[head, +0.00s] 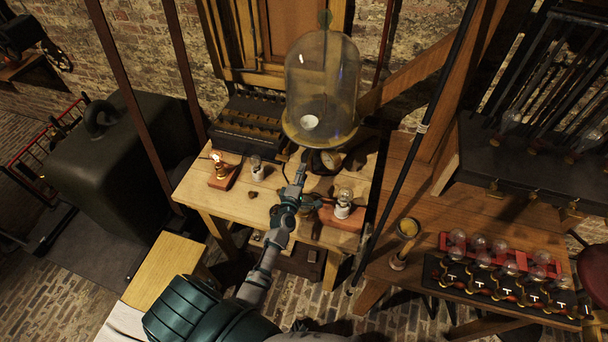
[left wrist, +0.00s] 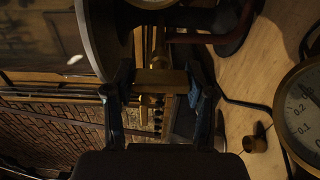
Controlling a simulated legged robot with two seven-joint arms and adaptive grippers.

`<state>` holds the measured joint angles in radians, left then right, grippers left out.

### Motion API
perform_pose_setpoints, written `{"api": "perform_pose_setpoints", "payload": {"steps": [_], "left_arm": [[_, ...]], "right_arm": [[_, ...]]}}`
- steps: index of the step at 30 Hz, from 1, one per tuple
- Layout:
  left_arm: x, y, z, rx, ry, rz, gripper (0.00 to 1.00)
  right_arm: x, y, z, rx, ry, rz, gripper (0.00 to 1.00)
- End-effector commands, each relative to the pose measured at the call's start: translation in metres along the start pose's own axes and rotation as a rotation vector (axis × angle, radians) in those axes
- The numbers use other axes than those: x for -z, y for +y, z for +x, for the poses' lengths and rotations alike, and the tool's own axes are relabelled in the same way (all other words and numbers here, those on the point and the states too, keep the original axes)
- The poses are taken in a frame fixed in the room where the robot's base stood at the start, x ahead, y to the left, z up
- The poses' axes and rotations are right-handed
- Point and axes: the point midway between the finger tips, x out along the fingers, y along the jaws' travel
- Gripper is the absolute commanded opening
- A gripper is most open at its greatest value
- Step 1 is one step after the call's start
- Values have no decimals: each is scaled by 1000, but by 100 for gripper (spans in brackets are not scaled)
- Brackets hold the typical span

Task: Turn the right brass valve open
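My left gripper (head: 301,162) reaches over the wooden table to just below the bell jar (head: 322,75), beside a round dial gauge (head: 326,160). In the left wrist view, the two dark fingers of my left gripper (left wrist: 162,95) stand apart on either side of a brass crosspiece (left wrist: 161,79), which looks like a valve handle on a brass stem. I cannot tell whether the fingers press on it. Which valve it is, left or right, is unclear. The gauge (left wrist: 302,112) shows at the right edge there. In the head view the valves are too small and partly hidden to make out. My right gripper is not in view.
On the table (head: 208,188) stand a lit bulb on a wooden base (head: 219,172), a small jar (head: 257,168) and another bulb (head: 343,205). A dark slotted box (head: 252,124) stands behind.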

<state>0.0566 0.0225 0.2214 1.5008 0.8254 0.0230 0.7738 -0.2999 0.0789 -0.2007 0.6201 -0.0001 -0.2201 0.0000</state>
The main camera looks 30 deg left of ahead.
Motion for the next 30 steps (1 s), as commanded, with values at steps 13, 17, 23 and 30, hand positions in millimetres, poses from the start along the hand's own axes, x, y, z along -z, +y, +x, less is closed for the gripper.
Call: {"api": "perform_pose_setpoints", "payload": {"steps": [13,17,23,30], "left_arm": [[-2,-1,-2,2,-1,3,79],[-2,-2,-17,4,-1,4,79],[0,-3,-62,5,0,3,79],[2,-3,-106,5,0,3,79]], "right_arm": [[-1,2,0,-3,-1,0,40],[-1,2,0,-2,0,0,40],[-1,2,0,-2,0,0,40],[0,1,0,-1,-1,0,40]]}}
